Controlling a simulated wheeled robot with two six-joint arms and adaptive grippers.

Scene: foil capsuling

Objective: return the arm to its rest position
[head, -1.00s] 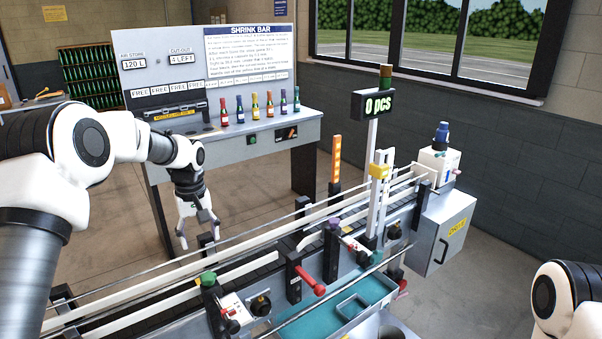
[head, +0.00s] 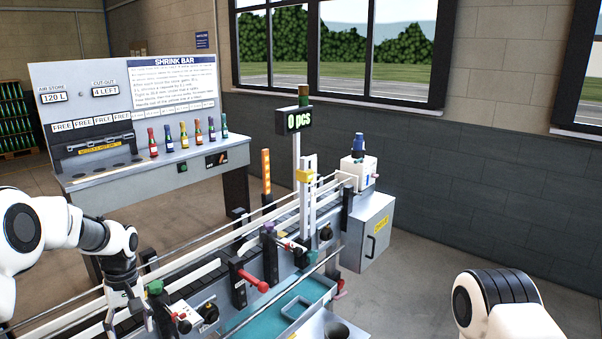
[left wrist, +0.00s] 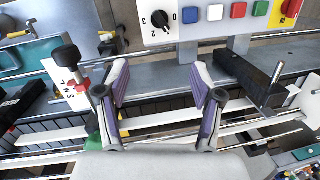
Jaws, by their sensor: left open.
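My left gripper (head: 128,308) hangs over the near left part of the conveyor line in the head view, close to a green knob (head: 155,286). In the left wrist view its two purple-lined fingers (left wrist: 159,88) are spread apart with nothing between them. Below and beyond them show the conveyor's rails and a grey panel. My right arm shows only as a white and black link (head: 497,300) at the lower right; its gripper is out of the frame.
The conveyor's rails, red handle (head: 253,281) and several posts lie right of the left gripper. A control panel (left wrist: 215,20) with a dial and coloured buttons is near the fingers. The shrink bar bench (head: 150,165) with several small bottles stands behind. Floor at right is clear.

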